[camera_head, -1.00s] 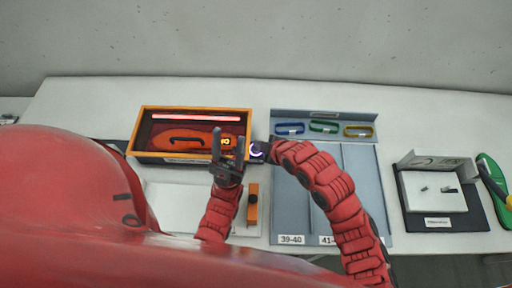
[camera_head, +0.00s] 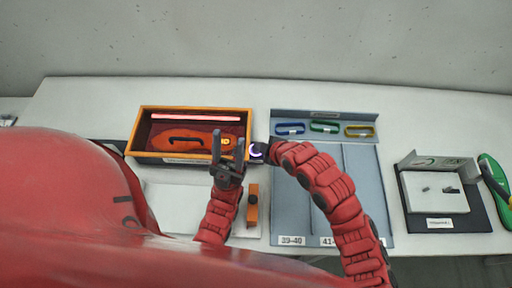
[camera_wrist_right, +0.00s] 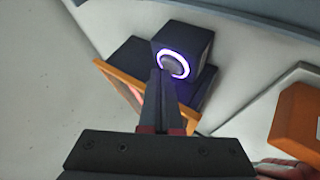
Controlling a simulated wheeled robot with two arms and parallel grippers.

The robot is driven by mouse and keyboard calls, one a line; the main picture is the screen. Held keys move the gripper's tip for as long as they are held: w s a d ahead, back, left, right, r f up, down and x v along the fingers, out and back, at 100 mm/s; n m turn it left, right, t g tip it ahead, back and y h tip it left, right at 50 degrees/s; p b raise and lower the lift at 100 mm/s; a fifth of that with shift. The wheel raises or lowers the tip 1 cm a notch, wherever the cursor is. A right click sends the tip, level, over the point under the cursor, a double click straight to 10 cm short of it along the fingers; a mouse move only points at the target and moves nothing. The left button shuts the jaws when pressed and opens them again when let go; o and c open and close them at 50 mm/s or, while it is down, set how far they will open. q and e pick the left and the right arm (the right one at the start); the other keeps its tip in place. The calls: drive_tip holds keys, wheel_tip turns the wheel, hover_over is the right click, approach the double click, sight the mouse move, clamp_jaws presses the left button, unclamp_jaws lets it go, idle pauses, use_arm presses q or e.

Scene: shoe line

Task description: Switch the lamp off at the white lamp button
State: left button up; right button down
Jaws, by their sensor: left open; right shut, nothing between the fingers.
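The lamp button is a dark cube (camera_wrist_right: 196,44) with a glowing white-violet ring (camera_wrist_right: 173,64) around a grey centre. In the head view its ring (camera_head: 255,150) glows at the right end of the orange-rimmed box (camera_head: 190,108). A red-lit lamp tube (camera_head: 195,117) shines along the back of that box. My right gripper (camera_wrist_right: 160,78) is shut and empty, its tips just below and left of the ring in the wrist view; I cannot tell whether they touch the cube. My left gripper (camera_head: 229,140) is open and empty, pointing up in front of the box.
An orange insole (camera_head: 185,139) lies in the box. An orange block (camera_head: 252,208) stands in front on a white sheet (camera_head: 172,208). A grey-blue board (camera_head: 352,170) with coloured bands lies under my right arm. A black-and-white stand (camera_head: 435,190) is at the right.

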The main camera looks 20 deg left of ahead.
drive_tip(key=shift+f, duration=0.2)
drive_tip(key=shift+r, duration=0.2)
idle(0.3)
drive_tip(key=shift+r, duration=0.75)
drive_tip(key=shift+r+p, duration=0.55)
drive_tip(key=shift+r, duration=1.95)
